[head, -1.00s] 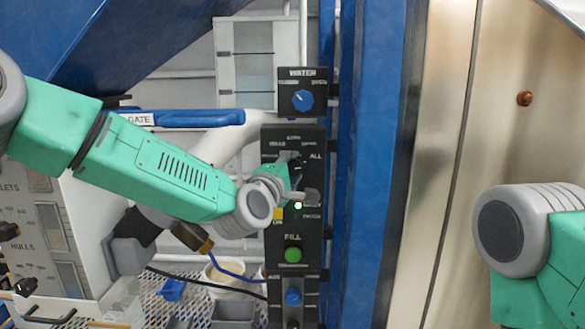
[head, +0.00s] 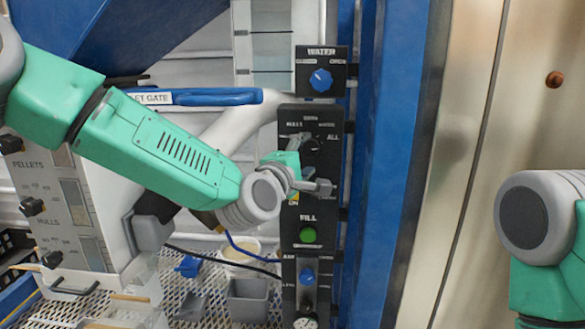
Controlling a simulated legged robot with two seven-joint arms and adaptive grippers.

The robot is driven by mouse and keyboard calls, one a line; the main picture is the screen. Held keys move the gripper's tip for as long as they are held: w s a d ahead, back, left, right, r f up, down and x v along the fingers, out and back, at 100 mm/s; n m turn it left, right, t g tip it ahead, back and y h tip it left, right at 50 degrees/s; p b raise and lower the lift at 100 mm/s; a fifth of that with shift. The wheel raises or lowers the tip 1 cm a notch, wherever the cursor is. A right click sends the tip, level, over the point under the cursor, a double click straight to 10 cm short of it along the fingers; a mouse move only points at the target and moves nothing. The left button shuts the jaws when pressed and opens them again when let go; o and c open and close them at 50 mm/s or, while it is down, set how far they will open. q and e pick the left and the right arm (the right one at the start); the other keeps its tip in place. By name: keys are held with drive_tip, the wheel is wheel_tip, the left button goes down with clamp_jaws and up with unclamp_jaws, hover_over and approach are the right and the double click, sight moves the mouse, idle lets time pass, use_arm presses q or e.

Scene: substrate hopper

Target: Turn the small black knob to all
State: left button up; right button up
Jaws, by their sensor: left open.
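The small black knob (head: 311,144) sits on the upper part of the black control panel (head: 325,118), with the word ALL to its upper right. Its pointer direction is hard to tell because my gripper partly covers it. My left gripper (head: 309,163) is open in front of the panel, with one finger by the knob and the other lower, over the area above the FILL button. I cannot tell whether the fingers touch the knob. My right arm shows at the right edge, but its gripper is out of view.
A green FILL button (head: 308,235) and a blue knob (head: 307,276) are lower on the panel. The WATER box with its blue knob (head: 320,80) is above. A blue post (head: 385,180) stands to the right. A grey bin (head: 248,300) and white cup sit below.

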use_arm(q)
drive_tip(key=v, duration=0.8)
drive_tip(key=shift+s+f, duration=0.15)
drive_tip(key=shift+s, duration=0.1)
drive_tip(key=shift+a, duration=0.1)
drive_tip(key=s+a+f+m+g+y+b, duration=0.1)
drive_tip(key=s+a+f+m+g, duration=0.3)
drive_tip(key=f, duration=0.8)
drive_tip(key=s+a+f+m+g+y+b, duration=0.1)
drive_tip(key=s+f+m+g, duration=0.1)
drive_tip(key=s+f, duration=0.65)
drive_tip(key=s+a+f+m+g+y+b, duration=0.1)
drive_tip(key=s+a+f+m+g, duration=0.15)
drive_tip(key=f, duration=1.15)
drive_tip(key=s+a+f+m+g+y, duration=0.1)
drive_tip(key=s+a+f+m+g, duration=0.1)
drive_tip(key=s+a+f, duration=0.3)
drive_tip(key=s+a+f+m+g+y+b, duration=0.1)
drive_tip(key=s+a+f, duration=0.4)
drive_tip(key=s, duration=0.6)
drive_tip(key=s+a+f+m+g+y+b, duration=0.1)
drive_tip(key=s+a+f+m+g, duration=0.3)
drive_tip(key=s, duration=0.4)
drive_tip(key=shift+a+f+g+y, duration=0.55)
drive_tip(key=shift+a+f, duration=0.2)
drive_tip(key=shift+a, duration=0.4)
